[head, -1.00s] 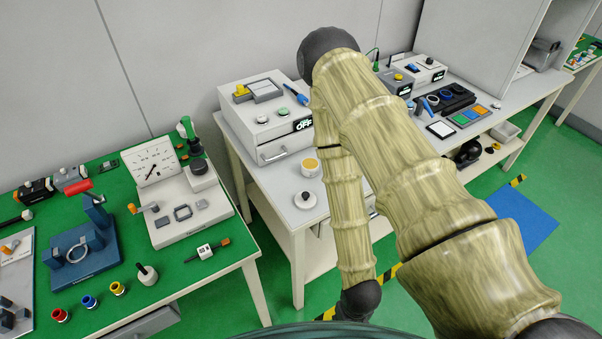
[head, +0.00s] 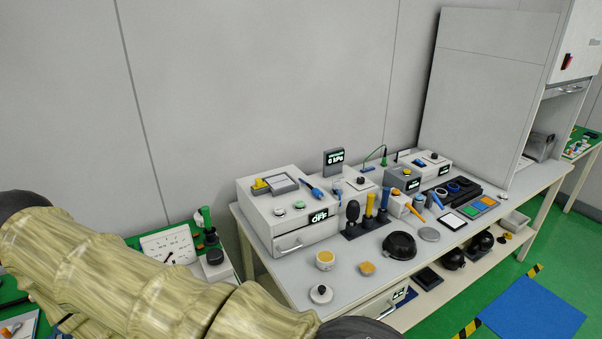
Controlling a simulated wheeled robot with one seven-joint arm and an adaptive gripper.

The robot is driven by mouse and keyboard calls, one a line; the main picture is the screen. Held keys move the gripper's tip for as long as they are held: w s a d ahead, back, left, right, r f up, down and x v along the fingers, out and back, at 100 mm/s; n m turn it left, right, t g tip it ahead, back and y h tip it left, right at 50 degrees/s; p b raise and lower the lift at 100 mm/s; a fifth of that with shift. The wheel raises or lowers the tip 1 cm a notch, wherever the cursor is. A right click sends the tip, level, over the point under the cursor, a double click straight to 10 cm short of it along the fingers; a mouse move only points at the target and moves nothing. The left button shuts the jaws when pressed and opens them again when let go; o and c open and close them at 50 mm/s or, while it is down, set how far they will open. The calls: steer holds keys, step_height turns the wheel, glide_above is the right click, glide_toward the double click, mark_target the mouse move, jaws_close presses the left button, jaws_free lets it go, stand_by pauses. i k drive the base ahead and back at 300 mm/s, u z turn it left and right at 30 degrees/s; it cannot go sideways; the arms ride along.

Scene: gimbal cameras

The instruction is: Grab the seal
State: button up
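Nothing in view is clearly marked as the seal. I cannot tell which one is the seal. My gripper is not in view; only links of my arm cross the lower left.
A green table lies at left.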

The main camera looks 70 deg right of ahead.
mark_target(367, 268)
steer(key=u, duration=1.2)
steer(key=k, duration=2.9)
steer(key=z, duration=1.2)
